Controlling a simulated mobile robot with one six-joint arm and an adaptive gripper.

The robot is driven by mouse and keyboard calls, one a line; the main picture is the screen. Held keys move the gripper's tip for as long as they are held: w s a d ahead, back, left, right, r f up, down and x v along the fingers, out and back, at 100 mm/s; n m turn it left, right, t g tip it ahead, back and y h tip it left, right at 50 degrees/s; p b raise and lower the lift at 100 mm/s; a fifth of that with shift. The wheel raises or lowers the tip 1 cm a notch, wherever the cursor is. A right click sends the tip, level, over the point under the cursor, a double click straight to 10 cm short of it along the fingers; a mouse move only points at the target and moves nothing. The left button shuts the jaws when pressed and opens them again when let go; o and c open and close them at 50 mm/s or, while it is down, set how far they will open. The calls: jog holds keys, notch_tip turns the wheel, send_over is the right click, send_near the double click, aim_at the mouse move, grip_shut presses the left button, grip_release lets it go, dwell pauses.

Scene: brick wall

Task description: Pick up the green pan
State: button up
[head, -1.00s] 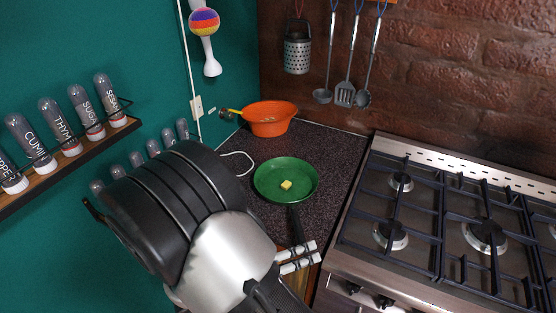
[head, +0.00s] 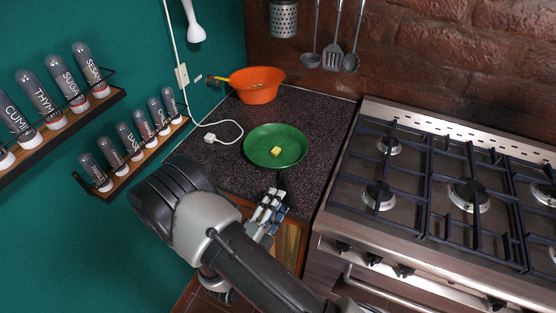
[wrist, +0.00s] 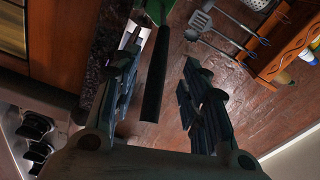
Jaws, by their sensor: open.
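The green pan (head: 290,146) lies on the dark speckled counter with a yellow cube (head: 276,151) in it. Its black handle (head: 282,180) points toward me, and its near part is hidden by my gripper in the head view. My gripper (head: 273,194) is open at the near end of the handle, by the counter's front edge. In the wrist view the handle (wrist: 155,80) shows in the gap between the two fingers of my gripper (wrist: 162,62), with a bit of the green pan (wrist: 158,9) beyond. I cannot tell whether either finger touches it.
An orange bowl (head: 258,88) stands behind the pan, with a white cable and plug (head: 210,138) to the left. The stove (head: 440,190) is close on the right. Spice racks (head: 130,165) stick out from the green wall on the left. Utensils (head: 333,55) hang on the brick wall.

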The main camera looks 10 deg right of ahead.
aim_at(287, 183)
jog(key=b+x, duration=0.2)
jog(key=x, duration=0.5)
jog(key=shift+w, duration=0.3)
grip_shut()
dwell(0.7)
